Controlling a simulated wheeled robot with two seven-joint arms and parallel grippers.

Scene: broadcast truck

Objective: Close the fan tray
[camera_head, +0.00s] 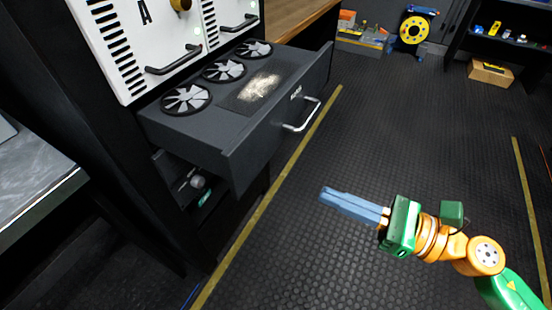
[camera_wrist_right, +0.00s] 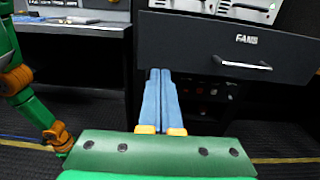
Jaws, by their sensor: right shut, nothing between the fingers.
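The fan tray (camera_head: 236,148) is a dark grey drawer pulled out of the rack below the white panels, with three round fans (camera_head: 186,98) and a dusty patch on top. Its metal handle (camera_head: 302,115) is on the front face; the front, marked FANS, also shows in the right wrist view (camera_wrist_right: 200,50). My right gripper (camera_head: 324,194) is shut and empty, out in front of the tray and apart from it, pointing toward the rack. Its blue fingers (camera_wrist_right: 160,72) appear below the tray front in the wrist view. My left gripper is not seen.
White panels (camera_head: 150,40) with black handles are above the tray. A darker opening with small items (camera_head: 198,182) lies below it. A grey-topped desk (camera_head: 30,180) is at the left. The black floor (camera_head: 420,130) in front is clear, with yellow lines. A yellow cable reel (camera_head: 411,30) stands far back.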

